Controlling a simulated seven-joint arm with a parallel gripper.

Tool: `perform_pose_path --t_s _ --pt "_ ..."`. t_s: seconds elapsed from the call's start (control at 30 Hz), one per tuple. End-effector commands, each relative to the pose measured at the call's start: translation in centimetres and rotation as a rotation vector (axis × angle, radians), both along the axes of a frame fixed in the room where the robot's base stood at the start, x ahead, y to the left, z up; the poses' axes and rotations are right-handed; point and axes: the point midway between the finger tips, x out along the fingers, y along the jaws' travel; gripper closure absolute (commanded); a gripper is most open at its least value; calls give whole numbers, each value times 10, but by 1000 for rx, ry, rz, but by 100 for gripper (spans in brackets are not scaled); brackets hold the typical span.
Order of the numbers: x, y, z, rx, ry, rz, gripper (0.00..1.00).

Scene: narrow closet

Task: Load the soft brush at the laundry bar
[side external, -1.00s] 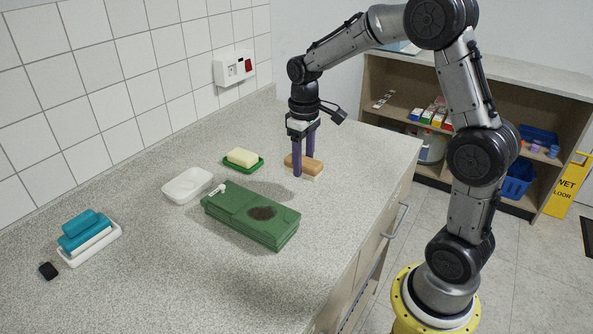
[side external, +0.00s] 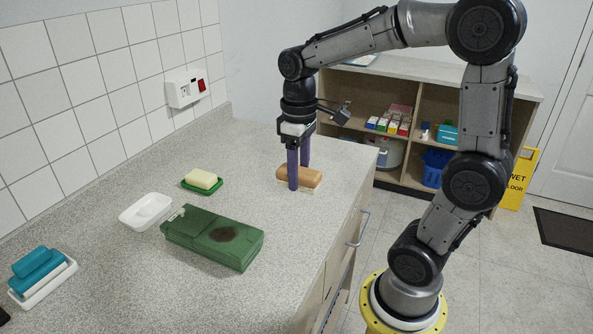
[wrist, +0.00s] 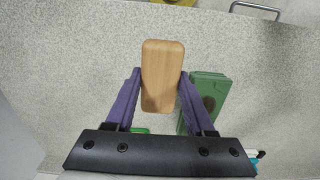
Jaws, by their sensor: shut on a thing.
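The soft brush has a tan wooden block (side external: 315,176) over a pale bristle layer. It sits bristles down at the right part of the counter, and whether it touches the surface is hard to tell. My gripper (side external: 299,177) points down with its purple fingers shut on the brush's long sides. In the wrist view the wooden block (wrist: 161,95) lies between the two fingers (wrist: 159,75). The laundry bar (side external: 201,179) is a cream block in a green dish (side external: 206,190), left of my gripper. In the wrist view the bar is hidden.
A green folded piece (side external: 212,236) with a dark stain lies in front of the bar. An empty white dish (side external: 146,212) and a white tray with teal pieces (side external: 41,273) are further left. A wall socket (side external: 185,88) is behind. Bare counter separates brush and bar.

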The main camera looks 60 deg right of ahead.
Motion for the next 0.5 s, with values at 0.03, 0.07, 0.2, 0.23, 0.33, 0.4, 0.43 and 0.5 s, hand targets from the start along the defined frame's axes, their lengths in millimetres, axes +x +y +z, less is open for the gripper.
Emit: perform_pose_path --t_s 0.03,0.07,0.2,0.23,0.33,0.4,0.43,0.5 --pt "0 0 0 0 -1 0 50" --pt "0 0 0 0 -1 0 55" --pt "0 0 0 0 -1 0 80" --pt "1 0 0 0 -1 0 86" --pt "0 0 0 0 -1 -1 90" --pt "-3 1 1 -1 -2 -5 90" --pt "-3 1 5 -1 -5 -7 90" --pt "4 -1 16 -2 -6 -12 90"
